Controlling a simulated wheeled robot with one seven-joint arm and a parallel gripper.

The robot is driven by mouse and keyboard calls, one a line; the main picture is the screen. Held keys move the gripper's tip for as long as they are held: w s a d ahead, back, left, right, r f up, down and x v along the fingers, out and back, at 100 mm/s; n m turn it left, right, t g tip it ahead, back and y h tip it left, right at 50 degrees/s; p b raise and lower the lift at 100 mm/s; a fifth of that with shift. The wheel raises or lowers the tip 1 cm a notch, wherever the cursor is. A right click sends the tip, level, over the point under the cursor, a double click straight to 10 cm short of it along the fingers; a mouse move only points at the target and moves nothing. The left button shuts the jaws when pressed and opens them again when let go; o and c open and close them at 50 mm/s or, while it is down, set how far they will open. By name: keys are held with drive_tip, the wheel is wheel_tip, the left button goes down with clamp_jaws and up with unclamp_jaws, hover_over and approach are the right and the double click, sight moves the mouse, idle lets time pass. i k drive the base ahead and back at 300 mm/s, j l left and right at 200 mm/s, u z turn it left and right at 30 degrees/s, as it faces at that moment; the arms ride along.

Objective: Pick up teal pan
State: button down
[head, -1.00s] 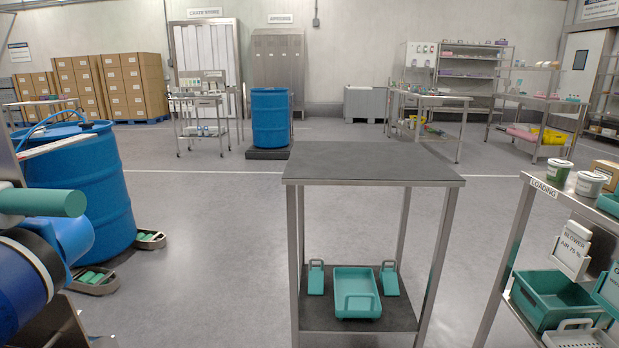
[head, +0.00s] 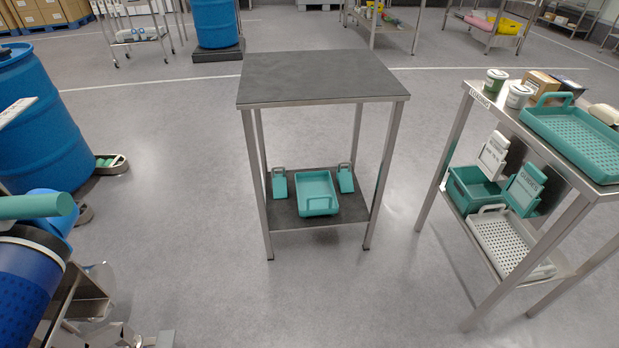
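A shallow teal pan (head: 317,187) with a raised handle at its near end rests on the lower shelf (head: 343,218) of the small dark-topped table. A small teal piece with a grey handle stands at its left (head: 279,186) and another at its right (head: 345,180). A larger teal perforated tray (head: 574,138) with a handle lies on the loading table at the right. My gripper is not in view; only parts at the left edge, possibly of my arm, show.
The small table's dark top (head: 320,77) is bare and overhangs the lower shelf. The loading table (head: 497,104) carries jars and boxes, with a teal bin (head: 473,187) and a white perforated tray (head: 508,243) below. A blue drum (head: 38,125) stands left. Open floor surrounds the small table.

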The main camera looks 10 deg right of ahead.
sight(315, 189)
drive_tip(key=i+l, duration=0.2)
drive_tip(key=i, duration=0.3)
drive_tip(key=i+l, duration=0.25)
drive_tip(key=i, duration=0.25)
drive_tip(key=i+l, duration=0.2)
drive_tip(key=i, duration=0.3)
drive_tip(key=i+l, duration=0.25)
drive_tip(key=i, duration=0.25)
